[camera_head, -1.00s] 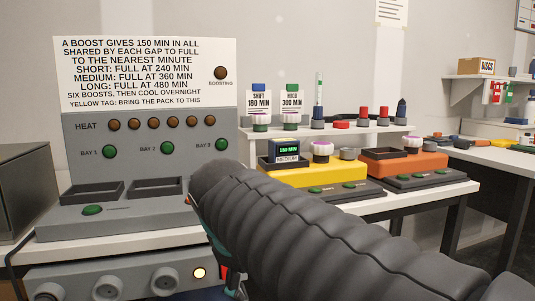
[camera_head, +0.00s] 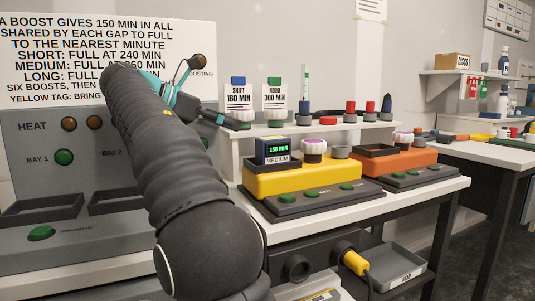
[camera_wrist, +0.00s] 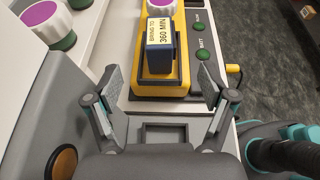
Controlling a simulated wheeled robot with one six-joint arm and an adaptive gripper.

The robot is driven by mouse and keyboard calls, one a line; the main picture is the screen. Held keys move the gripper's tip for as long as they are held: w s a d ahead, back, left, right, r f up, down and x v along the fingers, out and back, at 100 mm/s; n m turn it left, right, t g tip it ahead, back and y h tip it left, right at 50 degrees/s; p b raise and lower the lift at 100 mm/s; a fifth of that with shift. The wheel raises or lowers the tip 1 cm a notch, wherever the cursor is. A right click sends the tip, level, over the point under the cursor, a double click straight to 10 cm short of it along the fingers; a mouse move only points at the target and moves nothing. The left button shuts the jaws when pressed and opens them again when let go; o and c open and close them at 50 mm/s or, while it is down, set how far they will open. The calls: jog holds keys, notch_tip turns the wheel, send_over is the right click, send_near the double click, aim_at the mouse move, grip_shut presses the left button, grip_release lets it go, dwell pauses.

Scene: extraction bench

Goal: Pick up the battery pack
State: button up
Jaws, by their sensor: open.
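The battery pack (camera_head: 273,151) is a dark blue block with a green 150 MIN display and a MEDIUM label. It stands upright in the tray of the yellow unit (camera_head: 300,180). In the wrist view the pack (camera_wrist: 158,57) shows a yellow tag reading 360 MIN. My gripper (camera_head: 218,95) is raised in front of the grey panel, left of the pack. In the wrist view my gripper (camera_wrist: 160,80) has its fingers spread wide with nothing between them. The pack is beyond the fingertips, roughly centred between them and apart from them.
A grey charging station (camera_head: 75,220) with empty bays stands at left, partly hidden by my arm. An orange unit (camera_head: 405,163) stands at right.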

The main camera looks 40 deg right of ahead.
aim_at(278, 137)
jog(key=b+x, duration=0.4)
jog(key=x, duration=0.9)
jog(key=shift+s+d+f, duration=0.1)
jog(key=shift+d+f, duration=0.1)
jog(key=shift+d, duration=0.05)
jog(key=c, duration=1.5)
jog(key=shift+r, duration=0.1)
grip_shut()
jog(key=shift+r, duration=0.45)
notch_tip(278, 137, up, 4)
jog(key=p, duration=0.2)
jog(key=shift+p, duration=0.3)
jog(key=s+d+r, duration=0.2)
jog(key=s+r, duration=0.4)
jog(key=s, duration=0.5)
jog(key=shift+s+d+p, duration=0.2)
jog(key=shift+d+p, duration=0.05)
jog(key=shift+p, duration=0.2)
